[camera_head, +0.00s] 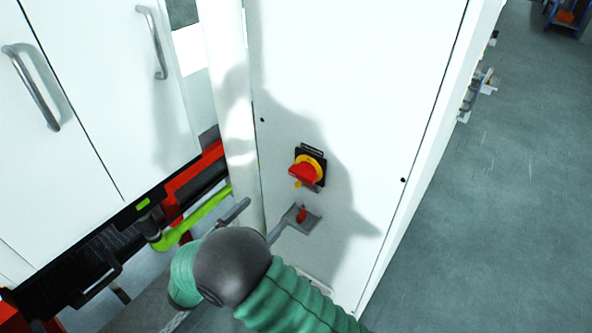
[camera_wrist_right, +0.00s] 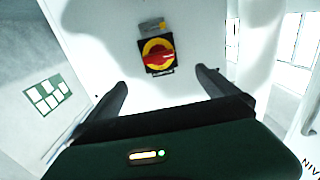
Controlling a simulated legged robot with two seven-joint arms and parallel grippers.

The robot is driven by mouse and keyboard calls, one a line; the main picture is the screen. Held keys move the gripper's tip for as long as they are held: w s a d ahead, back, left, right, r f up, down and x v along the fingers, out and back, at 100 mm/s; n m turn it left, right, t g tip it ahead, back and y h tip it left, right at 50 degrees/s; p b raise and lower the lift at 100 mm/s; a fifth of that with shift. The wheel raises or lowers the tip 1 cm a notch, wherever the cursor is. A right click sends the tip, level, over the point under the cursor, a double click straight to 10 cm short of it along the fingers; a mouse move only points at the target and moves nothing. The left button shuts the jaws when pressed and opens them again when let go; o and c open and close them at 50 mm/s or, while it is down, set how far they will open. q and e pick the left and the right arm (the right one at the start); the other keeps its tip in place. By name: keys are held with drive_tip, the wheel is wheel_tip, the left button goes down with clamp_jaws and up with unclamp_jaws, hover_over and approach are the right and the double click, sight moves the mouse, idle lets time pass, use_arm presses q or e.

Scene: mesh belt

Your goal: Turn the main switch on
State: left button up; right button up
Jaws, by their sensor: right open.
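The main switch (camera_head: 306,170) is a red rotary handle on a yellow disc with a black square plate. It is mounted on a white cabinet panel, and in the head view its handle lies roughly crosswise. It also shows in the right wrist view (camera_wrist_right: 157,56), beyond the fingertips, with the red handle nearly level. My right gripper (camera_head: 261,216) is below and left of the switch in the head view. In the right wrist view, my right gripper (camera_wrist_right: 162,78) has its fingers wide apart, with nothing between them and not touching the switch. My left gripper is not in view.
A small grey plate with a red part (camera_head: 302,217) sits just below the switch. White doors with metal handles (camera_head: 36,88) and a red and black machine frame (camera_head: 180,190) stand at left. Grey floor (camera_head: 490,200) is open at right.

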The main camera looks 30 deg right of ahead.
drive_tip(key=d, duration=0.3)
drive_tip(key=p, duration=0.2)
approach(299, 178)
drive_tip(key=d, duration=0.2)
drive_tip(key=x, duration=0.2)
drive_tip(key=p+x, duration=0.1)
drive_tip(key=x, duration=0.4)
drive_tip(key=shift+w+a+r+p, duration=0.15)
drive_tip(key=shift+w+p, duration=0.1)
drive_tip(key=shift+p, duration=0.1)
drive_tip(key=shift+w+d, duration=0.3)
drive_tip(key=shift+d, duration=0.2)
drive_tip(key=shift+s+a, duration=0.1)
drive_tip(key=shift+a, duration=0.05)
drive_tip(key=c, duration=0.7)
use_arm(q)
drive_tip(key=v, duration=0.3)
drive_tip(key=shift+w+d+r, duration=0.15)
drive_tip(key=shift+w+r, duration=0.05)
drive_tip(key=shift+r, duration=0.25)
use_arm(e)
drive_tip(key=c, duration=0.7)
